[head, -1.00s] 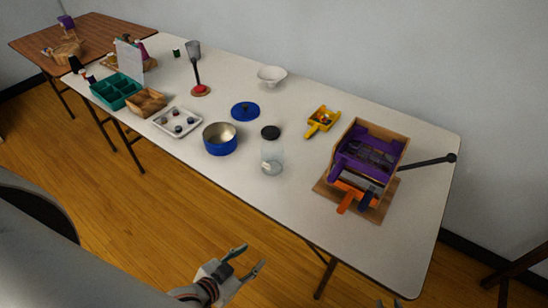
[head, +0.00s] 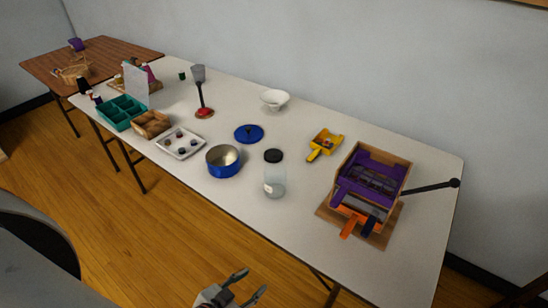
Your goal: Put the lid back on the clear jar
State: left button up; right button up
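The clear jar (head: 275,182) stands upright near the front edge of the white table, with something pale low inside it. A round black lid (head: 273,155) shows just beyond the jar's top and seems to lie on the table behind it, not on its mouth. My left gripper (head: 247,285) is at the bottom of the picture, in front of the table edge and well short of the jar. Its fingers are spread and empty. My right gripper is not in view.
A blue pot (head: 223,161) stands left of the jar, with a blue lid (head: 248,133) behind it. A yellow scoop-like holder (head: 324,144) and a wooden box with purple parts (head: 369,181) stand to the right. The white table (head: 285,232) is bare in front of the jar.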

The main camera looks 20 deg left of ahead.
aim_at(275, 180)
jog(key=j+z, duration=0.15)
jog(key=j, duration=0.25)
jog(key=j+z, duration=0.2)
jog(key=j, duration=0.2)
jog(key=k+j+z, duration=0.15)
jog(key=j, duration=0.25)
jog(key=k+j+z, duration=0.15)
jog(key=j, duration=0.25)
jog(key=j+z, duration=0.15)
jog(key=j, duration=0.25)
jog(key=k+j+z, duration=0.2)
jog(key=j, duration=0.15)
